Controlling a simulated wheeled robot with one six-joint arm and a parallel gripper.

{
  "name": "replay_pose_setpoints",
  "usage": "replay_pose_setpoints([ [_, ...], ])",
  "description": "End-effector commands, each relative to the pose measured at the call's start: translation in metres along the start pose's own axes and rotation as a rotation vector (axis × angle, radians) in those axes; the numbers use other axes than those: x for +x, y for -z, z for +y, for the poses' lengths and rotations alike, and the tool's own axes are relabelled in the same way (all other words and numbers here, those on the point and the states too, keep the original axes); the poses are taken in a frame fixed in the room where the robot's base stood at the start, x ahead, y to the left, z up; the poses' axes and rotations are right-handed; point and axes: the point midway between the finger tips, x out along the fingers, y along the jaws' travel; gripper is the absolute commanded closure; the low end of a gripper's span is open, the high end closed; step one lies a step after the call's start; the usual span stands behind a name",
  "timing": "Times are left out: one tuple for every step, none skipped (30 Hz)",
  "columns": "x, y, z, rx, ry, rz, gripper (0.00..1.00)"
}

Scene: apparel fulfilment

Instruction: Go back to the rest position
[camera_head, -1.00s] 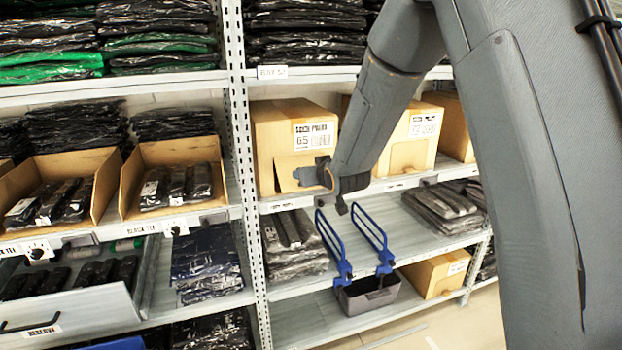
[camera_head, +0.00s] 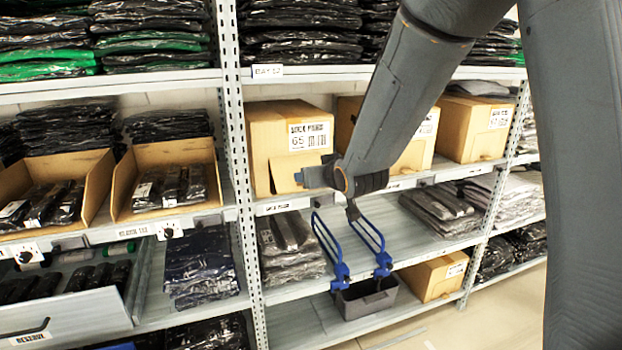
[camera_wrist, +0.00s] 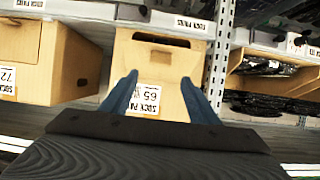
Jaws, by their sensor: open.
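My gripper (camera_wrist: 158,78) is open in the wrist view, with two blue fingers apart and nothing between them. Beyond the fingers is a cardboard sock box marked 65 (camera_wrist: 150,63), its label upside down in this view. In the head view the same box (camera_head: 262,135) stands on the middle shelf, partly behind the end of my arm.
More cardboard boxes (camera_head: 472,130) stand to the right. Open trays of dark packs (camera_head: 120,190) stand at left. A lower shelf has blue hooped brackets (camera_head: 330,245) below my wrist. A grey bin (camera_head: 345,305) sits beneath. Aisle floor shows at lower right.

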Motion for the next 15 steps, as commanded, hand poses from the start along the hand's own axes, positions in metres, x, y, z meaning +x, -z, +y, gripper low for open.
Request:
replay_pose_setpoints([
  [-0.0028,-0.0001,0.0001,0.000,0.000,0.001,0.45],
  [-0.0040,-0.0002,0.0001,0.000,0.000,0.000,0.45],
  [-0.0051,-0.0003,0.0001,0.001,0.000,0.000,0.45],
  [-0.0057,-0.0003,0.0002,0.001,0.000,0.000,0.45],
  [-0.0060,-0.0002,0.0002,0.001,0.000,0.000,0.45],
  [-0.0063,-0.0002,0.0001,0.001,0.000,0.000,0.45],
  [-0.0064,-0.0002,0.0001,0.001,0.000,0.000,0.45],
  [-0.0064,-0.0002,0.0001,0.001,0.000,0.000,0.45],
  [-0.0064,-0.0002,0.0001,0.001,0.000,0.000,0.45],
  [-0.0064,-0.0002,0.0001,0.001,0.000,0.000,0.45],
  [-0.0063,-0.0002,0.0001,0.001,0.000,0.000,0.45],
  [-0.0063,-0.0002,0.0002,0.001,0.000,0.000,0.45],
  [-0.0064,-0.0004,0.0003,0.001,-0.001,-0.001,0.45],
  [-0.0069,-0.0013,0.0009,0.001,-0.002,-0.004,0.45],
  [-0.0085,-0.0044,0.0028,0.003,-0.007,-0.016,0.45],
])
